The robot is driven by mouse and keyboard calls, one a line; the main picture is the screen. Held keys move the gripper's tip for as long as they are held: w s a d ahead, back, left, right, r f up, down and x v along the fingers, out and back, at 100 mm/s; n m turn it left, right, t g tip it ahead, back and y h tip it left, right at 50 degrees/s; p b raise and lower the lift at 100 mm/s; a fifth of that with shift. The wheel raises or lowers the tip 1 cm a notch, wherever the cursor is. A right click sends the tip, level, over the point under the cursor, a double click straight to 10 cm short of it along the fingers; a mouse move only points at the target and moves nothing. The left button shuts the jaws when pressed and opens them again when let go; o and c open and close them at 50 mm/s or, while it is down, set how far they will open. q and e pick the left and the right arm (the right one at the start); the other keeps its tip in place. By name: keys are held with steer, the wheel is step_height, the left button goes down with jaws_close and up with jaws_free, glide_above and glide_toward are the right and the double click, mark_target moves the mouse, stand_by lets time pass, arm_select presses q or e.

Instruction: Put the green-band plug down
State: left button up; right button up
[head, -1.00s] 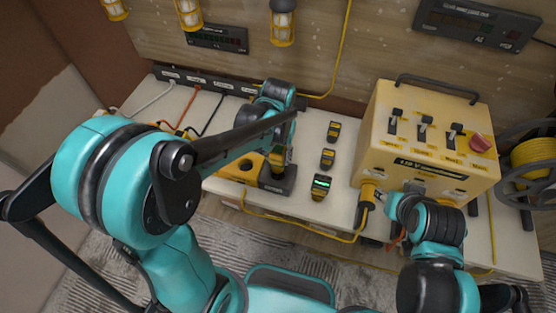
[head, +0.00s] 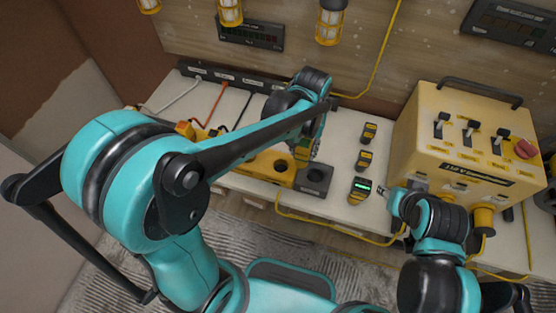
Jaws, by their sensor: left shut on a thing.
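My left gripper (head: 303,153) hangs over the bench near a dark block with a round hole (head: 315,178). It is shut on a yellow piece (head: 302,156), likely the green-band plug. Its arm and wrist hide most of that piece, and I see no green band on it. The block's hole shows uncovered just below and right of the gripper. My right gripper (head: 383,191) is low at the bench's front edge, beside a handheld tester with a lit green screen (head: 360,189). Its fingers are too small to read.
A yellow holder with a hole (head: 270,168) adjoins the dark block. Two small yellow-black devices (head: 367,146) stand behind the tester. A yellow switch box (head: 455,145) stands at right. A yellow cable (head: 335,220) hangs along the front edge. A power strip (head: 235,78) runs behind.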

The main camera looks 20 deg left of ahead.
arm_select(q)
steer(key=shift+w+a+f+b, duration=0.1)
steer(key=shift+a+f+b, duration=0.35)
steer(key=shift+a+f, duration=0.8)
steer(key=shift+w+a+f+b, duration=0.1)
steer(key=shift+a+f+b, duration=0.4)
steer(key=shift+a+f, duration=0.7)
steer(key=shift+a+f+b, duration=0.45)
steer(key=shift+a+f, duration=0.45)
steer(key=shift+f, duration=0.65)
steer(key=shift+f, duration=0.1)
steer(key=o, duration=1.2)
steer(key=shift+o, duration=0.2)
